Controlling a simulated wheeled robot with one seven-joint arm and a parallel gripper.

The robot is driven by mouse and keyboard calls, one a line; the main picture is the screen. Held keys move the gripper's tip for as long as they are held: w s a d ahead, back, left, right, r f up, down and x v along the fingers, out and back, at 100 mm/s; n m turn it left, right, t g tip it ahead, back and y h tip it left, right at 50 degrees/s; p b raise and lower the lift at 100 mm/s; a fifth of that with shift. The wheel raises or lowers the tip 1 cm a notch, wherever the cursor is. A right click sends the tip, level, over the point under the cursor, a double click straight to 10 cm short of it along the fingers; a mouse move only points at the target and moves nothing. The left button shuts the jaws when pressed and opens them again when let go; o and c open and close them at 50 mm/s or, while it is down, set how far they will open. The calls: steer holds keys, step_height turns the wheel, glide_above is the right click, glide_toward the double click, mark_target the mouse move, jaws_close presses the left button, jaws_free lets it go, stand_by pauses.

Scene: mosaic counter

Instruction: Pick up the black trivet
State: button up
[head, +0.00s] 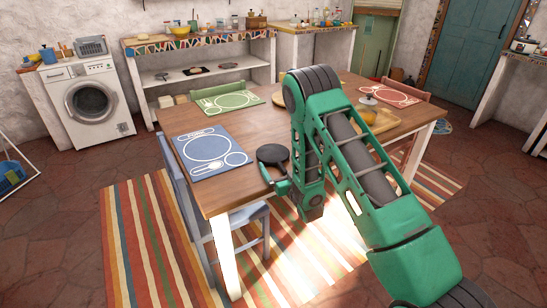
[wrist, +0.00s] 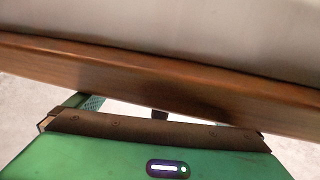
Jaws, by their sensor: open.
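A round, flat black piece (head: 272,154) is at the table's near edge in the head view, with a short dark part running down from it. I cannot tell whether it is the trivet or a pan. My gripper (head: 279,186) is low by that edge, just below the black piece; whether they touch is unclear. In the wrist view my gripper (wrist: 155,116) is open, its fingers mostly hidden behind the dark bar, and no black trivet shows there.
The wooden table (head: 200,195) carries a blue placemat (head: 210,160), a green placemat (head: 229,101), and a red placemat (head: 391,95). A wooden edge (wrist: 150,85) crosses the wrist view close up. A blue chair (head: 190,205) stands at the left. Small dark items (head: 195,70) lie on the back shelf.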

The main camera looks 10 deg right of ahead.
jaws_close()
steer(key=shift+r, duration=0.1)
stand_by(0.3)
